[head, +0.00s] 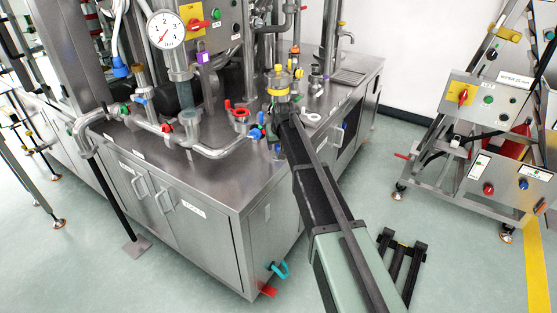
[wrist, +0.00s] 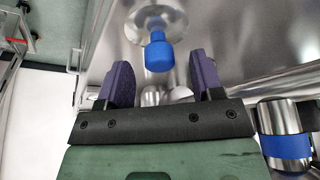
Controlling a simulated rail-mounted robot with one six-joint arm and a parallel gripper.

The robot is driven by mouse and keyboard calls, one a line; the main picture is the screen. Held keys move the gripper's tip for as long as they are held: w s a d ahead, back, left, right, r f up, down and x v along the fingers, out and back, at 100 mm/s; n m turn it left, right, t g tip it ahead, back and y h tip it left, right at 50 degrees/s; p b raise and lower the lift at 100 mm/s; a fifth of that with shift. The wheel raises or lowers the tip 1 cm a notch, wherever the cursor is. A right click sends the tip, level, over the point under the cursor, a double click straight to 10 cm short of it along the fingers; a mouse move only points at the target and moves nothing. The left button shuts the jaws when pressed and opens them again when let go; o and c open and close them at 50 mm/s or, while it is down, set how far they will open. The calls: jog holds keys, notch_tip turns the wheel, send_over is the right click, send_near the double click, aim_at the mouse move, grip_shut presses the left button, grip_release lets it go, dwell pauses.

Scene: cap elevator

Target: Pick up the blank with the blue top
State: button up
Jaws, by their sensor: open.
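In the wrist view a blue top (wrist: 158,54) stands over a shiny round metal disc (wrist: 140,22), which looks like the blank. My gripper (wrist: 160,62) is open, with one purple finger on each side below the blue top. The blue top appears centred between the fingers and a little beyond them. Whether the fingers are level with it, I cannot tell. In the head view my arm reaches to the steel bench top (head: 225,172). The fingers and the blue-topped blank cannot be made out clearly there.
A metal cylinder with a blue band (wrist: 286,144) stands at the right in the wrist view. In the head view a yellow-topped fitting (head: 278,82), a red ring (head: 239,114) and pipes (head: 215,152) crowd around the arm's end. A white ring (head: 311,117) lies right of it.

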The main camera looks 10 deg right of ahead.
aim_at(278, 145)
jog(key=shift+b+x, duration=0.3)
jog(key=shift+x, duration=0.85)
jog(key=shift+s+r, duration=0.15)
jog(key=shift+r, duration=0.1)
jog(key=c, duration=1.1)
notch_tip(278, 145, up, 20)
jog(key=p, duration=2)
jog(key=shift+p, duration=0.3)
